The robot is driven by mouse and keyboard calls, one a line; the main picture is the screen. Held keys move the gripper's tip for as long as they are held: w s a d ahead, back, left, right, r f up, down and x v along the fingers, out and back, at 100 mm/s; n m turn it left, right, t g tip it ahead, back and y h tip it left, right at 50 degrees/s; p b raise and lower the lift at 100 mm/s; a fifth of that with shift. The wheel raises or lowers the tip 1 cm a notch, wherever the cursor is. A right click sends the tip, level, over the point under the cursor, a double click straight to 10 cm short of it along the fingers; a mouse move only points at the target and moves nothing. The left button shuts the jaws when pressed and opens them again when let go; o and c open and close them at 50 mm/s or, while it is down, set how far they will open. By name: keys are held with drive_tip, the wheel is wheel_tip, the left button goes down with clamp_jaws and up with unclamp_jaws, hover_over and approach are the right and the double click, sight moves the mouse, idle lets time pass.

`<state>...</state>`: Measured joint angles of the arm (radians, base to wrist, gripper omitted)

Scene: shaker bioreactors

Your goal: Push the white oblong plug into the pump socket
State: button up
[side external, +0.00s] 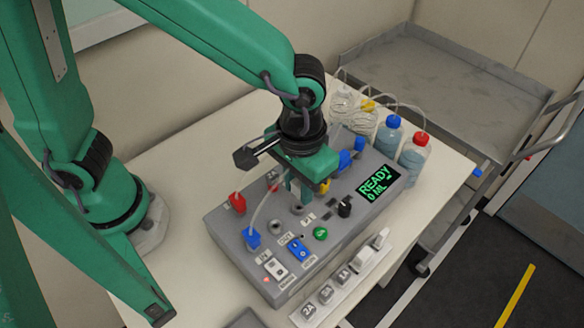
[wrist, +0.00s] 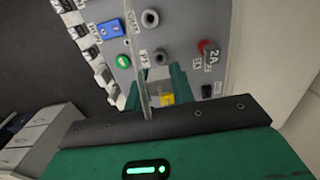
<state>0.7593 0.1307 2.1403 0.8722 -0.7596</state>
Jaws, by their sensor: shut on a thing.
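My gripper (side external: 300,190) points down over the grey control box (side external: 222,232). In the wrist view its green fingers (wrist: 157,88) are closed around a pale piece (wrist: 157,73), which looks like the white oblong plug and is mostly hidden. A yellow patch (wrist: 167,99) shows between the fingers. Dark round sockets show on the panel, one (wrist: 160,57) just beyond the fingertips and another (wrist: 150,18) farther away; I cannot tell which is the pump socket. In the side view a socket (side external: 301,209) lies close in front of the fingers. Contact of plug and socket is hidden.
A thin pale tube (wrist: 137,50) crosses close to the fingers. Red (side external: 237,203) and blue (side external: 252,238) plugs stand on the box. A green button (side external: 320,233), blue rocker (side external: 298,250) and display (side external: 377,188) reading READY are nearby. Bottles (side external: 413,155) stand behind.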

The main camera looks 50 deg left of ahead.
sight(299, 198)
drive_tip(key=shift+f, duration=0.9)
drive_tip(key=shift+f, duration=1.05)
idle(1.8)
drive_tip(key=o, duration=1.1)
drive_tip(key=shift+r, duration=0.1)
drive_tip(key=shift+r, duration=3.85)
